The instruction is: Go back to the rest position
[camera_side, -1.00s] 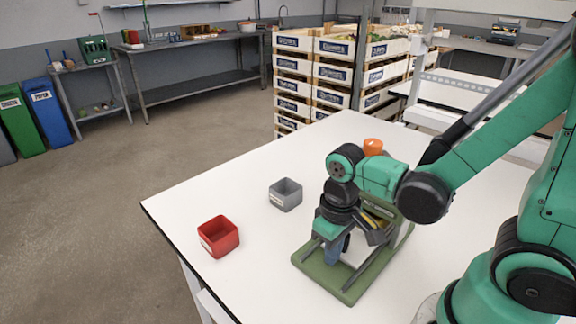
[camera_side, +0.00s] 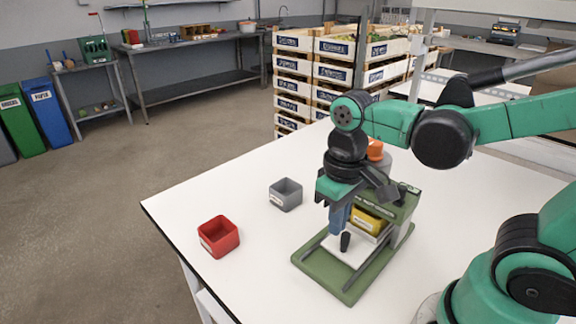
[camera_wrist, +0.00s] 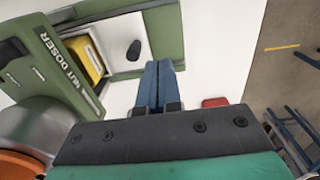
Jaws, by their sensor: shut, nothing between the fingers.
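My gripper (camera_side: 338,218) is shut and empty, its blue fingers pressed together and pointing down. In the side view it hangs above the left part of the green nut doser (camera_side: 330,283). In the wrist view the shut fingers (camera_wrist: 160,66) point past the doser's green base (camera_wrist: 165,38). A small dark knob-like piece (camera_side: 345,241) stands on the doser's white plate, below and apart from the fingers. It also shows in the wrist view (camera_wrist: 133,50). A yellow part (camera_side: 368,221) sits inside the doser under its green top.
A grey bin (camera_side: 285,195) and a red bin (camera_side: 219,237) stand on the white table (camera_side: 250,165) left of the doser. An orange cap (camera_side: 375,149) rises behind my wrist. Stacked crates (camera_side: 330,75) stand beyond the table. The table's front left is clear.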

